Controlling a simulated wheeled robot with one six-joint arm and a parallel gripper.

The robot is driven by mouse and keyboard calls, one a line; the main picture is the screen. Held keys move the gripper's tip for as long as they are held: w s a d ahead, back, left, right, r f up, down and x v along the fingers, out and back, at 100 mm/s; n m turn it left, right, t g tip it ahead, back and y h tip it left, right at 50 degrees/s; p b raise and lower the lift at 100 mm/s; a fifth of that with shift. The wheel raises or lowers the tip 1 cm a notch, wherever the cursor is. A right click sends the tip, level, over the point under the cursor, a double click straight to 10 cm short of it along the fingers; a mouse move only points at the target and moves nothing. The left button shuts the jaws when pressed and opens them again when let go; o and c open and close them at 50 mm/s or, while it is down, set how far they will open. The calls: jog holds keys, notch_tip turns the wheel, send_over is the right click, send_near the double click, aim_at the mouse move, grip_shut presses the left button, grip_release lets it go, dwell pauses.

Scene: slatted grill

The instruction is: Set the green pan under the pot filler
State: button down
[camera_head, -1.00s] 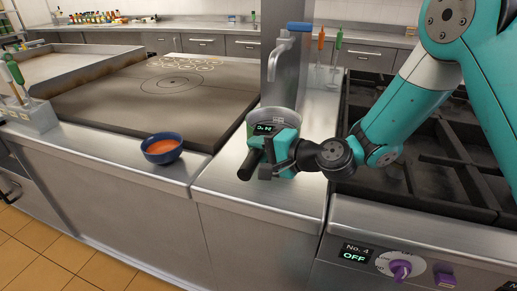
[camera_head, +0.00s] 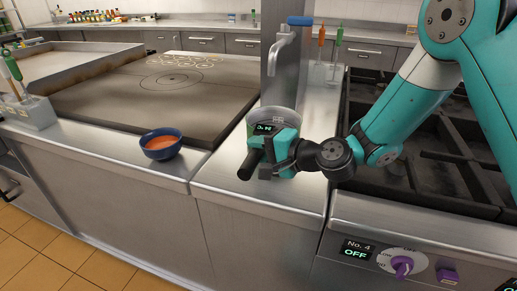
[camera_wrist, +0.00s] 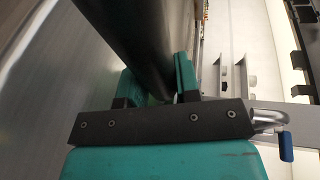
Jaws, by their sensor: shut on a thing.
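The pan (camera_head: 268,112) shows as a greyish round rim behind my gripper, at the foot of the pot filler. Its dark handle (camera_head: 247,164) points toward the front edge of the counter. My gripper (camera_head: 268,155) is shut on the handle; in the wrist view the dark handle (camera_wrist: 143,32) runs between its two teal fingers. The pot filler (camera_head: 284,62) is a steel column with a short spout and a blue lever on top. The pan appears below the spout; most of its body is hidden by my gripper, and I cannot tell whether it touches the counter.
A blue bowl of orange contents (camera_head: 161,143) stands on the front ledge to the left. A flat griddle (camera_head: 140,95) lies behind it. A dark slatted grill (camera_head: 420,150) is at the right, with a purple knob (camera_head: 402,265) below. The steel counter (camera_head: 285,198) in front is clear.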

jog(key=shift+f, duration=0.15)
jog(key=c, duration=0.9)
grip_release()
jog(key=shift+o, duration=0.7)
jog(key=shift+f, duration=0.1)
jog(key=b+v, duration=0.9)
jog(key=v, duration=0.8)
jog(key=shift+s, duration=0.25)
